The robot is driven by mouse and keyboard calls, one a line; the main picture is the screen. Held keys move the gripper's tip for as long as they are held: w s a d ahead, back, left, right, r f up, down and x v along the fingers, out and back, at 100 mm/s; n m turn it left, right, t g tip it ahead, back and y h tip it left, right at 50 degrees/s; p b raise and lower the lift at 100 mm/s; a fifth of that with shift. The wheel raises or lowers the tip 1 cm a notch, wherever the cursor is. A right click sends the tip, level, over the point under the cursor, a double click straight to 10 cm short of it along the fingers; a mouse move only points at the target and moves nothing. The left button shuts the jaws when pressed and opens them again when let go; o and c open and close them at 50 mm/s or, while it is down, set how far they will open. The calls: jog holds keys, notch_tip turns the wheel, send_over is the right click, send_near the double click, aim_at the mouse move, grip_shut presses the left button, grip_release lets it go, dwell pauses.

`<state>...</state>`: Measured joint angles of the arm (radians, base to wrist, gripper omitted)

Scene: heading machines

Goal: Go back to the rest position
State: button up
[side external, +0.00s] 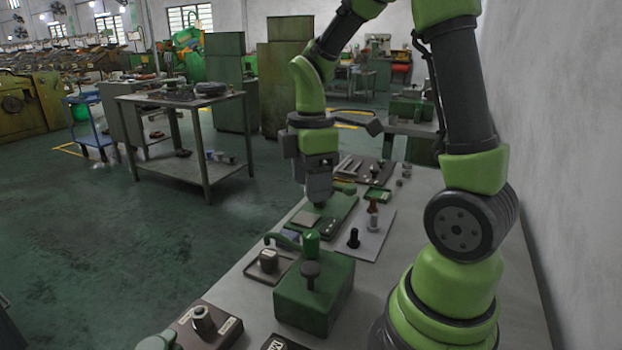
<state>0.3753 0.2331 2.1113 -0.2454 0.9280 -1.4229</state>
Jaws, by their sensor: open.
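My gripper (319,190) hangs from my green and black arm over the work table, pointing down. Its tips are close above a green tray (337,214), near a flat grey-beige piece on it. I see nothing held in it. The fingers are small in this view, and the gap between them is hard to make out.
A green machine block (314,292) with a knob stands in front of the gripper. A white plate (374,245) with a black peg (353,238) and a brown-topped bottle (373,214) lies right of the tray. Dark trays with parts lie behind. A wall runs along the right.

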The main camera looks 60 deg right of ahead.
jog(key=s+a+r+m+t+y, duration=0.2)
jog(key=s+a+r+m+t, duration=0.5)
jog(key=a+r+m, duration=0.3)
jog(key=s+a+m, duration=0.1)
jog(key=m, duration=0.2)
jog(key=shift+s+a+r, duration=0.25)
jog(key=shift+a+r, duration=0.05)
jog(key=shift+a, duration=0.1)
dwell(1.2)
